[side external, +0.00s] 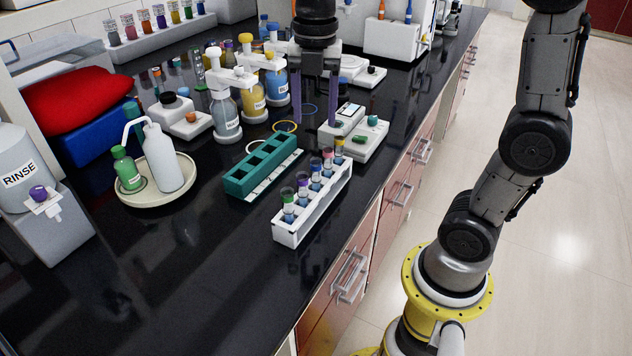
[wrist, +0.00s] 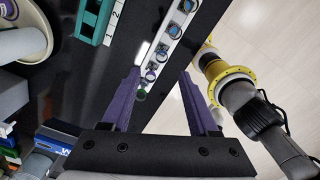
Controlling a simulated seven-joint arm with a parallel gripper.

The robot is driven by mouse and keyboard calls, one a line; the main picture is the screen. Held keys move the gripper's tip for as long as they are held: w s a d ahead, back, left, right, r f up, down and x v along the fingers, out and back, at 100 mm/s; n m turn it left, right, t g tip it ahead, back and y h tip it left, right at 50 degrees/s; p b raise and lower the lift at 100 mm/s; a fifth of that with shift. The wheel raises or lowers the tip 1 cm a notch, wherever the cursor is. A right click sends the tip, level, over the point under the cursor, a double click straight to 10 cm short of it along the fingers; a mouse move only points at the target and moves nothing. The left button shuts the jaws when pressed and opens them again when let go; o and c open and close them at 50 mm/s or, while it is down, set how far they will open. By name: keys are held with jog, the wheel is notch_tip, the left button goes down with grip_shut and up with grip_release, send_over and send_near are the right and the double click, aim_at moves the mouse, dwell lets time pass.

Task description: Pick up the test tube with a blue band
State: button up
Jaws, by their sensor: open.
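A white rack (side external: 318,212) near the bench's front edge holds several upright test tubes with differently coloured bands. One near its middle looks blue-banded (side external: 316,173), but bluish contents show in several tubes and the bands are small, so I cannot be sure. My gripper (side external: 315,122) points down with its purple fingers apart and nothing between them. In the side view it is behind the rack, above the bench. In the wrist view the fingers of my gripper (wrist: 159,73) show on either side of the near end of the tube row; the band colours are not clear there.
A green rack (side external: 262,165) stands left of the white one. A tray (side external: 157,190) holds a wash bottle.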

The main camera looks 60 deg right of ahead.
aim_at(316, 174)
notch_tip(316, 174, down, 9)
jog(key=f, duration=0.4)
jog(key=shift+s+a, duration=0.2)
jog(key=shift+s, duration=0.1)
jog(key=shift+f, duration=0.6)
grip_shut()
